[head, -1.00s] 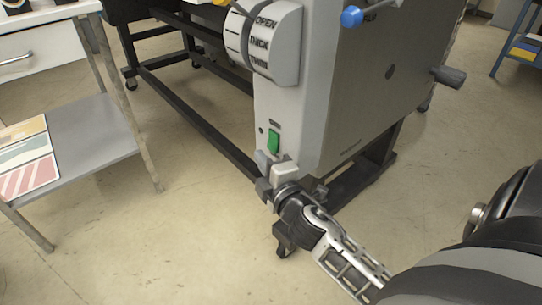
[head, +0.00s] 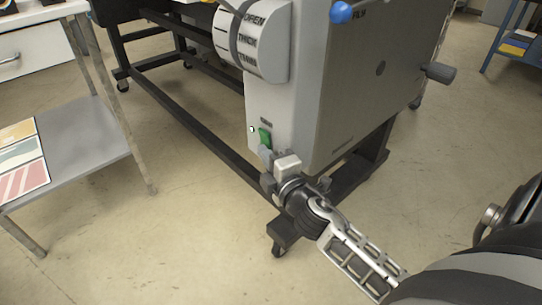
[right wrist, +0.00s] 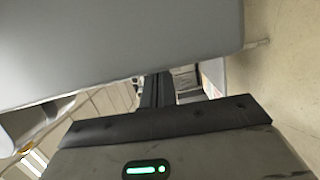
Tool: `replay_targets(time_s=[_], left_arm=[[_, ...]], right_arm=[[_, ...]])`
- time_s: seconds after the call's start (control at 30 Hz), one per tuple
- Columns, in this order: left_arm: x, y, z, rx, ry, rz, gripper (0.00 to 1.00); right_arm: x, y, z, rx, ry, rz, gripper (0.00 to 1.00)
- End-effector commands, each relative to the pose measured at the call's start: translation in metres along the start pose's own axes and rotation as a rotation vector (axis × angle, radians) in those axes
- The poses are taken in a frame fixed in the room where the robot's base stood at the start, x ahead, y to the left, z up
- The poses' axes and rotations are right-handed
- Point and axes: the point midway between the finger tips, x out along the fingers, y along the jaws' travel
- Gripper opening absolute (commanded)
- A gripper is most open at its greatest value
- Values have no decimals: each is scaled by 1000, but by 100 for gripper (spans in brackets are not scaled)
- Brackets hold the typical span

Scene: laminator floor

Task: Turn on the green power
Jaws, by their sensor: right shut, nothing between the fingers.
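The green power switch (head: 264,136) is on the light grey end panel (head: 301,90) of the laminator, low down, under the dial marked OPEN, THICK and THIN. My right gripper (head: 266,157) is shut and empty. In the head view its tip is at the lower edge of the switch and seems to cover a little of it. I cannot tell whether it touches. In the right wrist view a smooth grey surface (right wrist: 120,45) fills the top, and the switch does not show. My left gripper is not in view.
The dial (head: 262,40) and a blue knob (head: 341,12) are above the switch. A dark handle (head: 440,73) sticks out at the machine's right. A grey trolley (head: 85,150) with colour prints stands at the left. Open floor lies between it and the machine's black frame.

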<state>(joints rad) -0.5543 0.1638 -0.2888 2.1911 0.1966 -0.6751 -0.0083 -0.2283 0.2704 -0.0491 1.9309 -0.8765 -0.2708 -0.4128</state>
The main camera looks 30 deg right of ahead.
Motion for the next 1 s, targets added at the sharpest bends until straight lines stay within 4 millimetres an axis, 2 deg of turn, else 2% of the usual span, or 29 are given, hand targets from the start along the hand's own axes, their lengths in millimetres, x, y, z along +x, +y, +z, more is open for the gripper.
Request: replay_targets(time_s=[0.17, 0.37, 0.5, 0.7, 0.83, 1.0], left_arm=[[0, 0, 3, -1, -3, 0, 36], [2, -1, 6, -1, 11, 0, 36], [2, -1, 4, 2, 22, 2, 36], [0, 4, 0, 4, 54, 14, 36], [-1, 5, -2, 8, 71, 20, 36], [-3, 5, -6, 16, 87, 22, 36]], right_arm=[[-2, -2, -9, 3, 1, 0, 0], [-13, -10, -43, 5, 1, -3, 0], [-49, -12, -39, 3, 0, -6, 0], [-88, -12, -38, 1, -2, -4, 0], [-102, -12, -39, 1, -1, -2, 0], [-108, -11, -39, -1, 2, 0, 0]])
